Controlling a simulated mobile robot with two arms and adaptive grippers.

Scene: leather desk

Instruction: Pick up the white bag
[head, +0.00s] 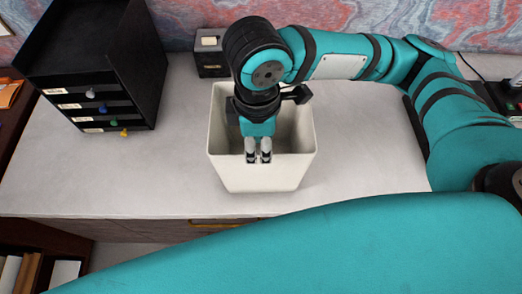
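A white, open-topped, bin-shaped container (262,178) stands upright on the desk in the middle of the head view. It is the only thing there that could be the white bag. My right gripper (258,157) points down over its opening, with the fingertips at the near rim. The two fingers are close together with a narrow gap. Whether the rim is between them or they touch it, I cannot tell. The gripper and wrist hide part of the container's inside and back rim. My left gripper is not in view.
A black drawer unit (105,75) with coloured knobs stands on the desk (130,175) at the left. A small dark box (210,55) is behind the container. A dark device with a cable (503,97) is at the far right. The desk left of the container is clear.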

